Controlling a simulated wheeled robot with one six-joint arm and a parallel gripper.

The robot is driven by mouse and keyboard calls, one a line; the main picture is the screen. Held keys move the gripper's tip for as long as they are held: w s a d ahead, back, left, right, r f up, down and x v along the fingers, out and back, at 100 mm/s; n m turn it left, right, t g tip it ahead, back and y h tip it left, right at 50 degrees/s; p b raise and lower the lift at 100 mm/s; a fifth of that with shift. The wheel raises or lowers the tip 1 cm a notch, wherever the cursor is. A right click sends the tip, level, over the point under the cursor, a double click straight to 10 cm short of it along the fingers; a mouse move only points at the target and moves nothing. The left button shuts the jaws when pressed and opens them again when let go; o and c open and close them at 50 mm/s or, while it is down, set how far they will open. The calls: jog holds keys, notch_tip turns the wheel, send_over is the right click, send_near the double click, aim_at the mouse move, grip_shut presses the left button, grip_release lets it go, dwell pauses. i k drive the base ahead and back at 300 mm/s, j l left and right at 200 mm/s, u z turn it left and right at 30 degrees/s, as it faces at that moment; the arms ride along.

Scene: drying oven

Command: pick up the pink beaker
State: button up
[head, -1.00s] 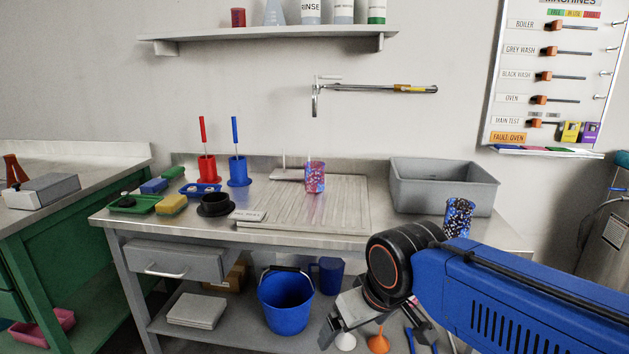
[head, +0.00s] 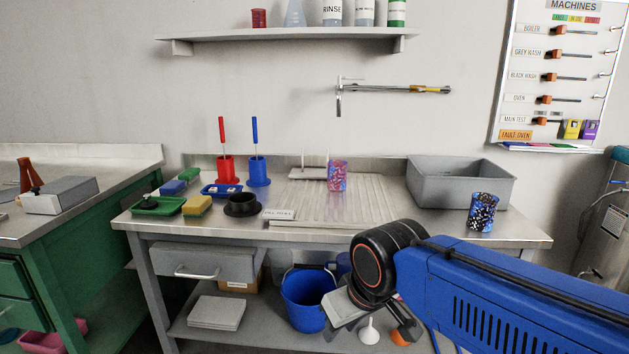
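The pink beaker (head: 337,176) stands upright on the ribbed draining board (head: 300,207) at the middle of the steel bench, below the wall tap. It is speckled pink with blue and looks nearly full of pattern. My gripper (head: 372,328) is low in front of the bench, below the bench top and well apart from the beaker. Its fingers are partly hidden by my own wrist, and I cannot tell how far they are spread.
A dark speckled beaker (head: 482,212) stands at the bench's right end, in front of a grey basin (head: 460,184). Red (head: 226,170) and blue brush pots (head: 259,171), a black bowl (head: 242,205) and sponges stand left. The bench's front edge lies between my gripper and the beaker.

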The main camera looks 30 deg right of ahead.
aim_at(337, 170)
jog(key=j+z, duration=0.15)
jog(key=z, duration=0.2)
jog(key=j+z, duration=0.2)
jog(key=z, duration=0.15)
jog(key=j+z, duration=0.3)
jog(key=i+l, duration=0.05)
jog(key=l, duration=0.05)
